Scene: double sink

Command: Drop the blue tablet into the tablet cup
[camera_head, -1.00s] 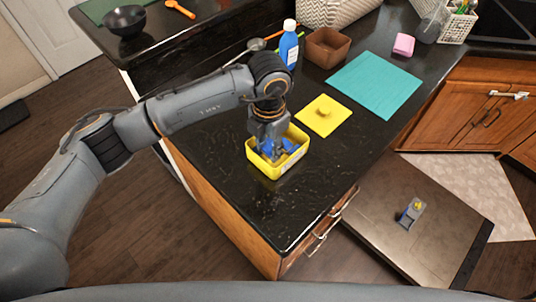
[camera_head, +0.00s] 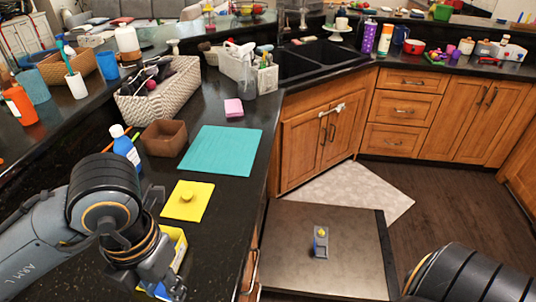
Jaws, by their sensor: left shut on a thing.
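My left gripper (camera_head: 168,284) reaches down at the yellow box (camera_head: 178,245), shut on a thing. Its fingers and arm cover most of the box. Some blue (camera_head: 157,290) shows by the fingers; the blue tablet itself is too hidden to make out clearly. The tablet cup (camera_head: 321,243) is a small grey and blue unit with a yellow spot, on the open dishwasher door (camera_head: 290,270), right of the gripper and lower down. My right arm shows at the lower right edge; its gripper is out of view.
A yellow lid with a knob (camera_head: 188,201) lies behind the box. The counter's right edge drops to the open door, which is mostly clear.

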